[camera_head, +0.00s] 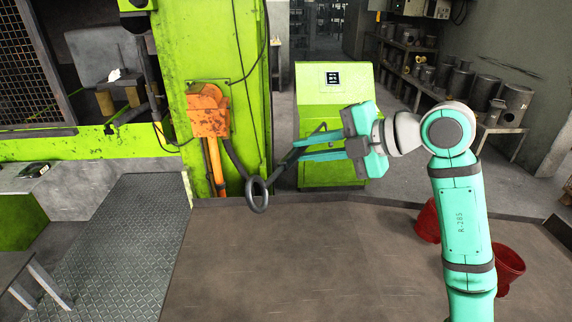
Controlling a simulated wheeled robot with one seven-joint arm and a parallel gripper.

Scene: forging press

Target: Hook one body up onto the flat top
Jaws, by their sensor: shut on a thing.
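My gripper (308,147) reaches left from the arm's wrist. It is shut on a dark bent rod (281,167) with a ring (257,194) at its low end. The ring hangs in front of the green press frame, above the brown floor plate. A second dark length rises from the ring toward the orange box; I cannot tell whether it belongs to the same piece. Several grey metal cylinders (483,92), which may be the bodies, stand on a rack at the right, well apart from my gripper. I cannot tell which surface is the flat top.
A green console (320,84) stands behind my gripper. An orange box (208,112) with an orange pipe is on the green press frame (212,45) at left. Red buckets (508,266) stand by my arm. The brown plate (300,270) in front is bare.

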